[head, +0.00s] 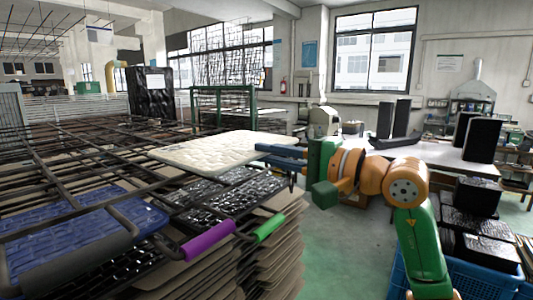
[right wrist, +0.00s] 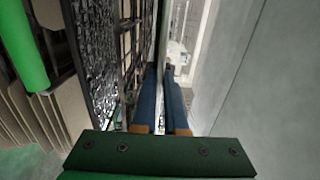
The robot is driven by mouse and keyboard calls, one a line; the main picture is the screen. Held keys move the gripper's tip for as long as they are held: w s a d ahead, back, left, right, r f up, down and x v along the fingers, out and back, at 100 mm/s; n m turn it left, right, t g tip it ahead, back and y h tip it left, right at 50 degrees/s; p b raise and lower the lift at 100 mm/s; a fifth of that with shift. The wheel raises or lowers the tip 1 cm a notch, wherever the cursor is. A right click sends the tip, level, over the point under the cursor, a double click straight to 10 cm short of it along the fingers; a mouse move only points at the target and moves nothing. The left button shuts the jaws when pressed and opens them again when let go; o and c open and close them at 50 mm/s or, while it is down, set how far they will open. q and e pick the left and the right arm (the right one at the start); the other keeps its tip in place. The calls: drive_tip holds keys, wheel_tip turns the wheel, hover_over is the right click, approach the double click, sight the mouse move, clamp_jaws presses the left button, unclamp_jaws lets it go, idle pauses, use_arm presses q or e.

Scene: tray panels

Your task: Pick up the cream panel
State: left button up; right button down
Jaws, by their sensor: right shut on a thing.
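The cream panel (head: 215,152) is a pale, quilted-looking slab in the middle of the head view, lying roughly flat at the level of the dark racks. My right gripper (head: 268,154) reaches in from the right and its blue fingers are shut on the panel's right edge. In the right wrist view the two blue fingers (right wrist: 164,98) stand close together, with a thin pale strip between them that seems to be the panel's edge. Whether the panel still touches the rack below cannot be told. My left gripper is not in view.
Dark rack panels (head: 80,170) fill the left. Blue panels (head: 70,240) lie at the lower left. A purple handle (head: 208,240) and a green handle (head: 270,228) stick out above stacked brown sheets (head: 280,262). A blue crate (head: 480,280) stands at the lower right. Green floor lies between.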

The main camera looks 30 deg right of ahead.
idle(0.6)
use_arm(q)
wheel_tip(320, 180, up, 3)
drive_tip(key=p, duration=0.2)
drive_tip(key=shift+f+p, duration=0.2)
drive_tip(key=shift+p, duration=0.1)
use_arm(e)
drive_tip(key=s+d+r, duration=0.3)
drive_tip(key=s+r, duration=0.3)
drive_tip(key=s, duration=0.1)
drive_tip(key=shift+s+d+r, duration=0.15)
drive_tip(key=shift+s+r, duration=0.1)
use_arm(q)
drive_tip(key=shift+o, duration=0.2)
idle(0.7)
